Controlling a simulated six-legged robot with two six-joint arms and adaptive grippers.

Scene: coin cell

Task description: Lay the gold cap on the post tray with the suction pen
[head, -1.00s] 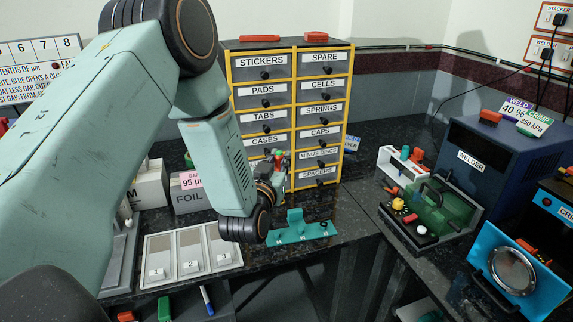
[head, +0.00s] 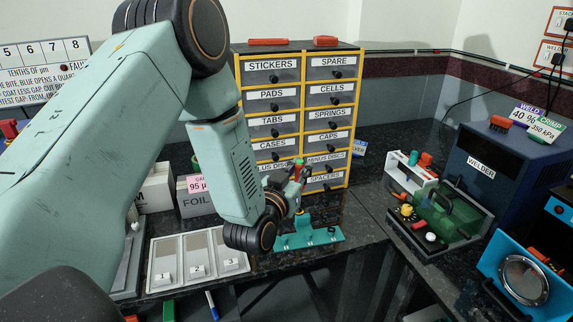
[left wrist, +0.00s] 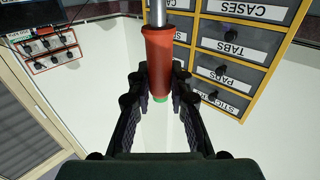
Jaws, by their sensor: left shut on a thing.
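My left gripper (head: 294,182) is in front of the drawer cabinet and above the teal tray. It is shut on the suction pen, whose red body (left wrist: 160,62) stands between the fingers in the left wrist view. The pen's metal shaft runs out at the top edge and its green end shows between the fingers. The teal tray with small raised parts (head: 312,238), which looks like the post tray, lies on the dark bench below the gripper. I cannot make out the gold cap or the pen's tip. My right gripper is out of view.
A labelled drawer cabinet (head: 304,52) stands behind the gripper. A white three-compartment tray (head: 152,272) lies left of the teal tray. A foil box (head: 196,204) stands behind it. The blue welder (head: 508,165) and a green-covered fixture (head: 440,218) stand at right.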

